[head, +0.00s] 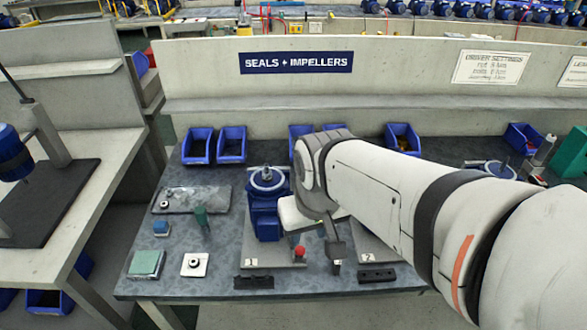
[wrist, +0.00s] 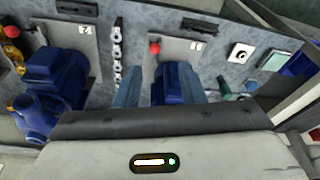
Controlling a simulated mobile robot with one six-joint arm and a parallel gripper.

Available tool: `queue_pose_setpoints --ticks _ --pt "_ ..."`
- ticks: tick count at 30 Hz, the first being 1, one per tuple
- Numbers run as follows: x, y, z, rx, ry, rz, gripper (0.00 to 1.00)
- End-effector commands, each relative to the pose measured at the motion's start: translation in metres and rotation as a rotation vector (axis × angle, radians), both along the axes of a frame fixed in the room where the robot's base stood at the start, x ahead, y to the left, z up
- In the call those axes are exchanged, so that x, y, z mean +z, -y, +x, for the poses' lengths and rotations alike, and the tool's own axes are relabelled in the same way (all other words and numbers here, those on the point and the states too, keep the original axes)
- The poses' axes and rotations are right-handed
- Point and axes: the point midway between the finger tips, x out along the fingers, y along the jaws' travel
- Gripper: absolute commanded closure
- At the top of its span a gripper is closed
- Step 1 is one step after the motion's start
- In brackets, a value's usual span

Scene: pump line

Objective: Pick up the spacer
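I cannot tell for sure which part is the spacer. One ring-shaped part with a dark centre lies on a white square (head: 195,264) at the bench's front left; it also shows in the wrist view (wrist: 240,54). Several small pale rings (wrist: 117,45) stand in a row between the two numbered plates in the wrist view. My gripper (head: 330,245) hangs over the bench around plate 1, fingers down. In the wrist view its two grey-blue fingers (wrist: 160,80) are apart, with a blue pump (wrist: 170,82) seen between and beyond them. Nothing shows held.
The blue pump (head: 265,215) stands on plate 1, near a red knob (head: 300,251). Dark slotted blocks (head: 253,282) lie along the front edge. Blue bins (head: 232,145) line the back.

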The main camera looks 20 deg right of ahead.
Motion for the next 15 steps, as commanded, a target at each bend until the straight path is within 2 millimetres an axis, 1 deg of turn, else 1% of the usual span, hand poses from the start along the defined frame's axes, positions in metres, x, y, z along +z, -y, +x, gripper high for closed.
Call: queue_pose_setpoints --ticks 1,4,6,8,11,15 --pt "0.0 0.0 0.0 0.0 0.0 0.0 0.61" --pt "-0.002 0.002 0.003 -0.001 -0.006 -0.001 0.53" --pt "-0.007 0.006 0.011 -0.005 -0.017 -0.003 0.48" --pt "-0.013 0.02 0.021 0.003 -0.034 -0.006 0.48" --pt "-0.031 0.039 0.044 -0.005 -0.07 -0.009 0.48" --pt "-0.064 0.069 0.078 -0.012 -0.125 -0.012 0.48"
